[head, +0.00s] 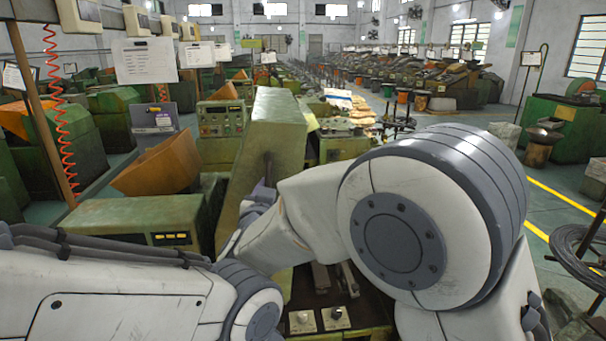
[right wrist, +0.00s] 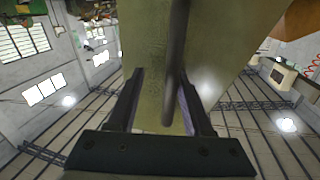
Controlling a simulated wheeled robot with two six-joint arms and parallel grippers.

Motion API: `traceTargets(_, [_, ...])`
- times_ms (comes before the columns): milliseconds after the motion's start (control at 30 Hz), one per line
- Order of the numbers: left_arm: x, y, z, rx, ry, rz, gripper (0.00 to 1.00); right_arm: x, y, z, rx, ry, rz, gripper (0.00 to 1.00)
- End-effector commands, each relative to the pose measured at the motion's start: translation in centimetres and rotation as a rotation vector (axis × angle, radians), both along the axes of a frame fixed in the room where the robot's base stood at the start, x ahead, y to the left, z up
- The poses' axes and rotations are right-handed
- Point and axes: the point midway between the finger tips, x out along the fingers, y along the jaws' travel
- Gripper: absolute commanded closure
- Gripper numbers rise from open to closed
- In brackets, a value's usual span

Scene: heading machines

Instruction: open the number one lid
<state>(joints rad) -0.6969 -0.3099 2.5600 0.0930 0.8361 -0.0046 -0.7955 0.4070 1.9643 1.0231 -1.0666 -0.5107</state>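The lid is a long worn green metal panel (head: 272,125) standing steeply raised on the machine in front of me in the head view. In the right wrist view its pale green face (right wrist: 148,60) fills the upper middle. A dark bar handle (right wrist: 176,70) runs down that face. My right gripper (head: 262,190) is at the lid's near face, partly hidden by my own arm. In the wrist view its two fingers (right wrist: 166,105) stand either side of the handle, with a visible gap on the left, so it looks open around it. My left gripper is out of view.
A green machine housing (head: 130,220) with an orange hopper (head: 158,165) stands left of the lid. A dark panel with knobs (head: 320,319) lies low in front. Wire coils on a stand (head: 580,245) are at the right. An open aisle with yellow lines (head: 545,200) runs at the right.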

Motion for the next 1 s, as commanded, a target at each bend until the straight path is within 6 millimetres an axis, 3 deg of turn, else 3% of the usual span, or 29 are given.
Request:
traceTargets(133, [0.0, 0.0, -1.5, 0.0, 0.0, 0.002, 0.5, -0.2, -0.6, 2.9, 0.008, -0.009, -0.003, 0.51])
traceTargets(500, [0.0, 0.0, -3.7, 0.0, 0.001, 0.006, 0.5, -3.3, -7.5, 7.4, 0.009, -0.014, -0.012, 0.51])
traceTargets(733, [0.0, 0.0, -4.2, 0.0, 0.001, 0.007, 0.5, -4.5, -10.0, 9.1, 0.003, -0.007, -0.006, 0.51])
traceTargets(1000, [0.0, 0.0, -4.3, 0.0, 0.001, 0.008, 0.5, -4.9, -10.7, 9.5, 0.001, -0.003, -0.002, 0.51])
